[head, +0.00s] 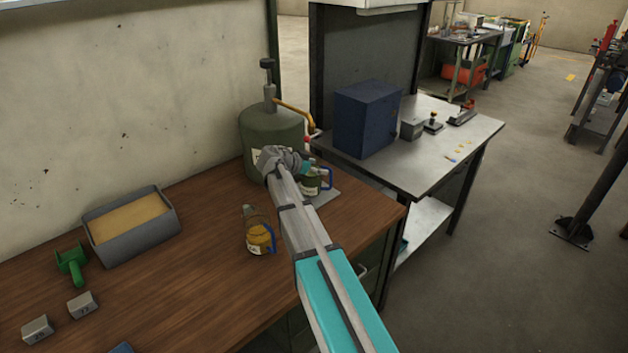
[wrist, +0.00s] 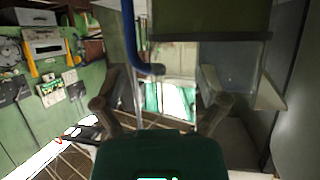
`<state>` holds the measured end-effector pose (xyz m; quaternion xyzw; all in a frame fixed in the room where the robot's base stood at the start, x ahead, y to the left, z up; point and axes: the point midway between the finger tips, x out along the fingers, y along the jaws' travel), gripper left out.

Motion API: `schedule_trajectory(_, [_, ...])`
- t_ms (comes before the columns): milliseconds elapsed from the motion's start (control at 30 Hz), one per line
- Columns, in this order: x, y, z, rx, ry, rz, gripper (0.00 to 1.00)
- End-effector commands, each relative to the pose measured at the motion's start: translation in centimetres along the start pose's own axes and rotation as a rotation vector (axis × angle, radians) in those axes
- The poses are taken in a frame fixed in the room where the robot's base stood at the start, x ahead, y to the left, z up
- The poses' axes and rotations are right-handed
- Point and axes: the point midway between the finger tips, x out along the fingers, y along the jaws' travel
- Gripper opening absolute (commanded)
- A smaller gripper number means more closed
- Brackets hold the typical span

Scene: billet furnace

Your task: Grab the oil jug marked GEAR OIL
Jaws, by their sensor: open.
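Two jugs with blue handles stand on the brown workbench in the head view. One jug (head: 313,187) is dark green with a pale label, at the bench's right end on a grey plate. The other jug (head: 258,238) holds amber liquid and stands nearer, left of my arm. No label wording is legible, so I cannot tell which says GEAR OIL. My gripper (head: 284,162) is beside the dark green jug and partly covers it. In the wrist view my gripper (wrist: 160,98) is open, with a blue handle (wrist: 134,40) ahead between its fingers; contact is unclear.
A large green tank (head: 268,138) stands right behind my gripper. A grey sand-filled bin (head: 132,241), a green scoop-like item (head: 72,264) and small grey blocks (head: 82,304) lie left. A metal table (head: 440,150) with a blue box (head: 366,118) stands right.

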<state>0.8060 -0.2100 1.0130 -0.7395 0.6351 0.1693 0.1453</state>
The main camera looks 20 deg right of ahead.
Motion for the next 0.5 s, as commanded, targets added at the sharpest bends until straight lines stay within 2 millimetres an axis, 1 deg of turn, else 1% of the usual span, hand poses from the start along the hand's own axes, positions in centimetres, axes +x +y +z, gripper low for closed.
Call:
schedule_trajectory(67, [-0.02,0.0,0.01,0.0,0.0,0.0,0.9])
schedule_trajectory(200, [-0.03,-0.01,0.02,0.0,0.0,0.0,0.64])
schedule_trajectory(467, [-0.06,-0.02,0.03,0.0,0.0,-0.001,0.16])
schedule_trajectory(500, [-0.06,-0.03,0.04,0.0,0.0,-0.001,0.09])
